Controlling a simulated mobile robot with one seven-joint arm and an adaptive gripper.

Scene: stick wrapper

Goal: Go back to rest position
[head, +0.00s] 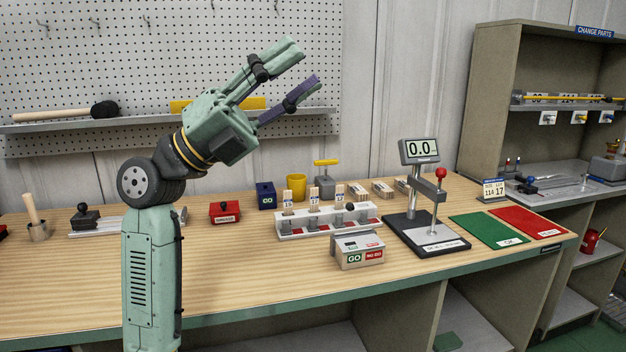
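My gripper (302,72) is raised well above the workbench, in front of the pegboard, and points up and to the right. Its two fingers are spread apart with nothing visible between them. The upper finger is green and the lower one looks purple-grey. My arm rises from the front edge of the bench at the left and bends at a dark wheel-like joint. The gripper touches nothing that I can see.
A shelf (60,123) with a mallet runs behind my arm. The bench's front left is clear.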

